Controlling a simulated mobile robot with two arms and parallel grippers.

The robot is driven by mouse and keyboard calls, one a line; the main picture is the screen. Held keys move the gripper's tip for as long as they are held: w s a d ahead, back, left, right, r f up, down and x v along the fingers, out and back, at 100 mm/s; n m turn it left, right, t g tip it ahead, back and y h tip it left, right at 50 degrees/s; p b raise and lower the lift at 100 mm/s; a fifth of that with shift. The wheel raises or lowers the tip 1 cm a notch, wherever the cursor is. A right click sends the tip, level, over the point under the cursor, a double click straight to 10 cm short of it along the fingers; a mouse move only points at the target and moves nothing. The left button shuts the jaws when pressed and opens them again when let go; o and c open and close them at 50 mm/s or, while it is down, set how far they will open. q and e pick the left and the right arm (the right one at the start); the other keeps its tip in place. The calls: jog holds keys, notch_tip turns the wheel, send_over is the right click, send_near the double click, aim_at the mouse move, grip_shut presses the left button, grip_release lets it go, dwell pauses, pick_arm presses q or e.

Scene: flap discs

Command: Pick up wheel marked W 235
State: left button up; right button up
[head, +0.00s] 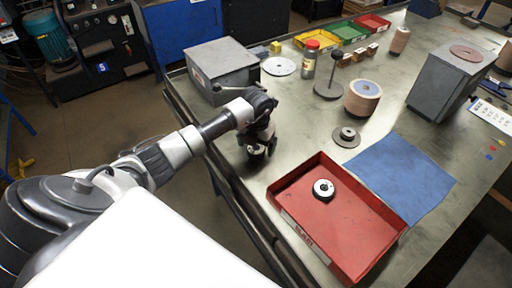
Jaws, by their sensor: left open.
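My left gripper (259,154) points down over the left edge of the metal workbench (300,131), left of the red tray. It is open, and nothing shows between its fingers. No marking W 235 is legible on any wheel. A grey disc with a raised hub (346,138) lies behind the tray. A thick tan wheel stack (362,98) stands farther back. A pale disc (279,66) lies near the grey box, and a reddish disc (466,53) lies on a grey block. My right gripper is out of view.
A blue cloth (402,177) lies right of the tray. A grey metal box (222,68) stands at the back left edge. A post on a round base (328,91), a red-capped jar (309,61) and coloured bins (348,33) stand behind. The grey block (447,84) stands at right.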

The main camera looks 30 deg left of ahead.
pick_arm(q)
jog(key=shift+f, duration=0.5)
jog(key=c, duration=1)
jog(key=shift+c, duration=0.3)
jog(key=shift+r, duration=0.15)
